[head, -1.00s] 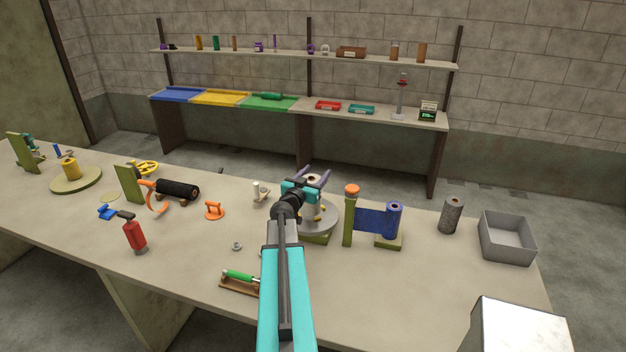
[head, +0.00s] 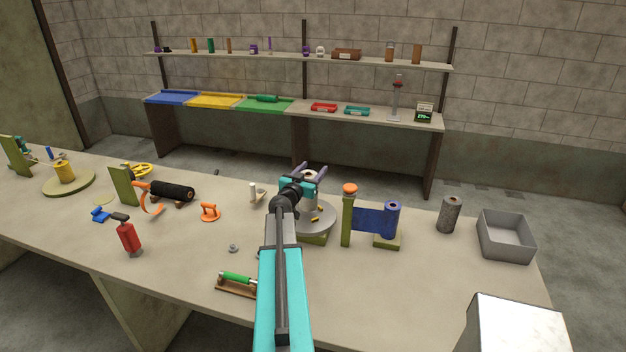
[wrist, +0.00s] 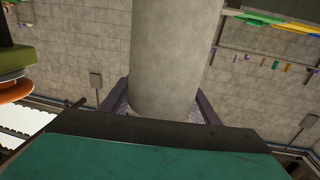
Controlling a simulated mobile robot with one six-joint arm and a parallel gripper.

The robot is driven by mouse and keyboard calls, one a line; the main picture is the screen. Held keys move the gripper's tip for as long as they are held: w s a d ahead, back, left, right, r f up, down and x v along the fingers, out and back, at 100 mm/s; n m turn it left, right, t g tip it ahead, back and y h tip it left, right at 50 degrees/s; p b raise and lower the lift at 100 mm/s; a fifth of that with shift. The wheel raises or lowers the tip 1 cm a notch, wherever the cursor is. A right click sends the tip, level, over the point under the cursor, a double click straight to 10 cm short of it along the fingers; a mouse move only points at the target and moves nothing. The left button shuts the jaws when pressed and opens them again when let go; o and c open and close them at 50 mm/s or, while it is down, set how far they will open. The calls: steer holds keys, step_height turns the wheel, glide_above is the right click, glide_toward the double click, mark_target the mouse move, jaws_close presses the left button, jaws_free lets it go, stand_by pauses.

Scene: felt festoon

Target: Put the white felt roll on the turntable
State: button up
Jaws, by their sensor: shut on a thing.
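The white felt roll (head: 311,201) stands upright in the jaws of my gripper (head: 308,176), with a brown core at its top. In the wrist view the pale roll (wrist: 175,55) fills the middle, between the two dark jaws. The grey round turntable (head: 326,219), on a green base, is below and behind the roll in the head view. Small yellow pieces show on its disc. The roll's lower end overlaps the disc; I cannot tell whether it touches. My gripper hides part of the roll and turntable.
Right of the turntable stand a green post with an orange knob (head: 349,190) and a blue roll (head: 391,218). A grey roll (head: 449,215) and an empty grey bin (head: 505,247) are farther right. A green-handled tool (head: 238,277) lies in front.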

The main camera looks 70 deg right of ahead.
steer(key=shift+f+b, duration=1.5)
steer(key=shift+b, duration=0.3)
steer(key=o, duration=1.8)
steer(key=shift+f, duration=0.15)
steer(key=shift+a, duration=0.1)
steer(key=shift+w+a+b, duration=0.2)
steer(key=shift+a+b, duration=0.5)
steer(key=shift+a, duration=2.25)
steer(key=shift+w+a+b, duration=0.15)
steer(key=shift+a+b, duration=0.5)
steer(key=shift+a, duration=2.3)
